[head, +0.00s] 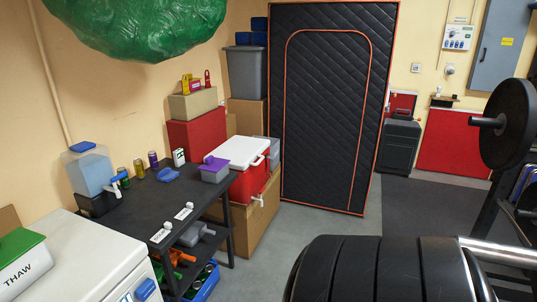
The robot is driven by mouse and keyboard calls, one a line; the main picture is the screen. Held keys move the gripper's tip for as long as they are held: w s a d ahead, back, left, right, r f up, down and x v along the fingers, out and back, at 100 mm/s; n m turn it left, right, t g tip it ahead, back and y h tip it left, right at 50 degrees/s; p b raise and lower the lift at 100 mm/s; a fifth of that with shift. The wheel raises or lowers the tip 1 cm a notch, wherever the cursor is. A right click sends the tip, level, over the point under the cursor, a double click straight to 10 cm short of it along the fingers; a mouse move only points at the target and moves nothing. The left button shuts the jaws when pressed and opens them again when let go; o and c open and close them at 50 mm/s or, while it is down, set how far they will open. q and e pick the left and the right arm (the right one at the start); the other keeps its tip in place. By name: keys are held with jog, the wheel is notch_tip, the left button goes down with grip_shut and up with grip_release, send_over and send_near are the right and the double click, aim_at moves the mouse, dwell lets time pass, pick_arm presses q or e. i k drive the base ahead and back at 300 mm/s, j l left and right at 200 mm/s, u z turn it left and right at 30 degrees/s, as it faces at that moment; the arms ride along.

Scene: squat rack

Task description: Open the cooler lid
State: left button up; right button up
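A red cooler (247,184) with a white lid (237,151) sits on a cardboard box, just right of the black table's far end. The lid lies flat on the body and looks closed. A white handle shows on the cooler's right side and a small white spigot on its front. A grey tub with a purple lid stands in front of it and hides part of its left side. Neither of my grippers is in view.
A black table (135,204) with a water dispenser (88,170) and cans stands at left, beside a white appliance (75,262). Black weight plates (385,268) on a bar fill the lower right. Grey floor (295,219) is open between.

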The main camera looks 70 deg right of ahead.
aim_at(243, 151)
jog(key=z, duration=1.5)
